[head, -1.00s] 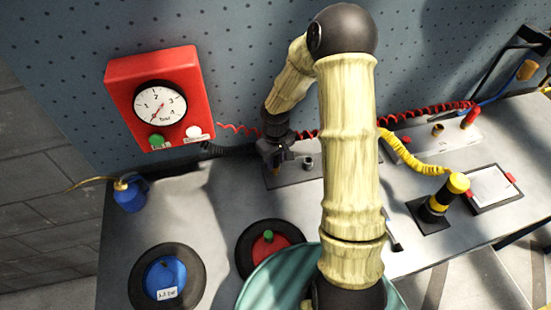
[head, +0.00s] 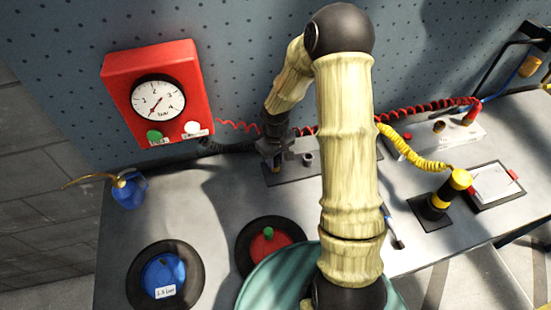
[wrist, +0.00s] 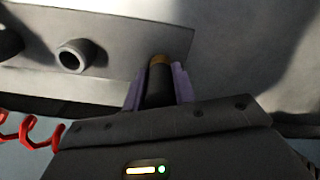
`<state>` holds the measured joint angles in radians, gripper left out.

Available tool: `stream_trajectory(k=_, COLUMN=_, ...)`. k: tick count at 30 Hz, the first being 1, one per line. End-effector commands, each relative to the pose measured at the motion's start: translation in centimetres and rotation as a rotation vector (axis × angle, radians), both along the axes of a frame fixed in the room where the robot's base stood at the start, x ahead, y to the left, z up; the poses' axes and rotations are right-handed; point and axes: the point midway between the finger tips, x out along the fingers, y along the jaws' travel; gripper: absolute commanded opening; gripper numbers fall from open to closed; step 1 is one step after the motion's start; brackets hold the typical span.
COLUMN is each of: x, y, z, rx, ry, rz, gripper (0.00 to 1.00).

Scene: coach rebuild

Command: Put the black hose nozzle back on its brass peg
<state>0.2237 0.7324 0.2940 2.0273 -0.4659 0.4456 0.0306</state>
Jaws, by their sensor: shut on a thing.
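My gripper (wrist: 158,88) is shut on the black nozzle (wrist: 158,90), which stands between its two purple-grey fingers in the wrist view. A brass-coloured ring or end (wrist: 159,60) shows at the nozzle's far end; I cannot tell whether it belongs to the nozzle or to a peg. A grey holder plate (wrist: 115,70) lies just beyond, touching or very near. In the head view my gripper (head: 270,150) is low over the left end of the holder (head: 300,172), and the fingertips and nozzle are mostly hidden. A black coiled hose (head: 230,148) runs to it from the left.
A hollow grey stub (wrist: 75,55) stands on the holder beside the nozzle. A red gauge box (head: 153,90) is on the wall at left. A red coiled hose (head: 420,106) runs behind my arm. The bench's left part (head: 190,205) is clear between the blue can (head: 130,190) and holder.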

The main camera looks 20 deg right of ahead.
Motion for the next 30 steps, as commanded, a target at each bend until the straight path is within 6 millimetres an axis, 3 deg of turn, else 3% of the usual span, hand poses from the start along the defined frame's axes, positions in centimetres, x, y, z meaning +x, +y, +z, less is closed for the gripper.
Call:
stream_trajectory(k=2, x=0.0, y=0.0, z=0.0, rx=0.0, ry=0.0, rz=0.0, gripper=0.0)
stream_trajectory(k=3, x=0.0, y=0.0, z=0.0, rx=0.0, ry=0.0, rz=0.0, gripper=0.32)
stream_trajectory(k=6, x=0.0, y=0.0, z=0.0, rx=0.0, ry=0.0, rz=0.0, gripper=0.52)
stream_trajectory(k=19, x=0.1, y=0.0, z=0.7, rx=0.001, ry=-0.002, rz=0.0, gripper=0.52)
stream_trajectory(k=23, x=0.1, y=0.0, z=2.4, rx=0.0, ry=-0.004, rz=-0.001, gripper=0.52)
stream_trajectory(k=30, x=0.1, y=0.0, z=7.1, rx=-0.001, ry=-0.006, rz=-0.002, gripper=0.52)
